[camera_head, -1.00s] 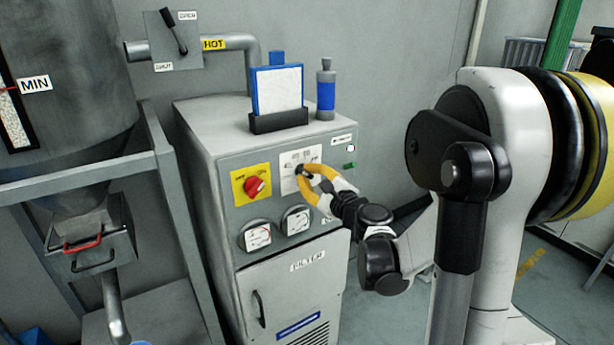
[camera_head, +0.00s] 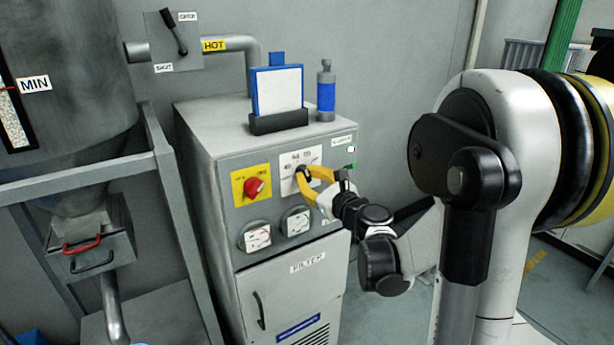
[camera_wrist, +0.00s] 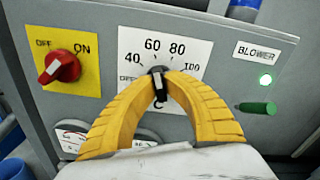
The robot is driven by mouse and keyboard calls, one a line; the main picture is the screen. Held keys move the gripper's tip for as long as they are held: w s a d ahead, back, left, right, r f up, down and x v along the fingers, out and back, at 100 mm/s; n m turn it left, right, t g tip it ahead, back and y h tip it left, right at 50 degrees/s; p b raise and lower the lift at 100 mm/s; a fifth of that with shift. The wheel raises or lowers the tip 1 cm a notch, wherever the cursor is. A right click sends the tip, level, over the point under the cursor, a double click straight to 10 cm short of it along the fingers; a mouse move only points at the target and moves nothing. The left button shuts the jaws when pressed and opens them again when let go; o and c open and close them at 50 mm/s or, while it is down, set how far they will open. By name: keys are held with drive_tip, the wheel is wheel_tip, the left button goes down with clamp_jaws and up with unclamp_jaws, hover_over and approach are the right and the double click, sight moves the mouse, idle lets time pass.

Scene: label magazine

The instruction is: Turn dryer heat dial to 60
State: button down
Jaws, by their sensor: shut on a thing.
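The heat dial is a small black knob (camera_wrist: 160,92) on a white scale plate (camera_wrist: 170,40) marked 40, 60, 80 and 100 in the wrist view. The plate also shows in the head view (camera_head: 312,157), on the front of the grey dryer (camera_head: 225,205). My gripper (camera_wrist: 159,80) is shut on the knob, one yellow finger on each side. The knob stands roughly upright in the wrist view, its upper end between the fingertips below the 60 and 80 marks. The fingers partly cover it, and I cannot tell exactly which mark it points to.
A red switch (camera_wrist: 60,68) on a yellow OFF/ON plate is left of the dial. Gauges (camera_head: 257,237) sit below. A blue-framed filter (camera_head: 278,90) and a bottle (camera_head: 326,92) stand on top.

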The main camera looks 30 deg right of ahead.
idle(0.3)
drive_tip(key=c, duration=1.5)
unclamp_jaws()
drive_tip(key=s, duration=1.2)
drive_tip(key=shift+d, duration=0.2)
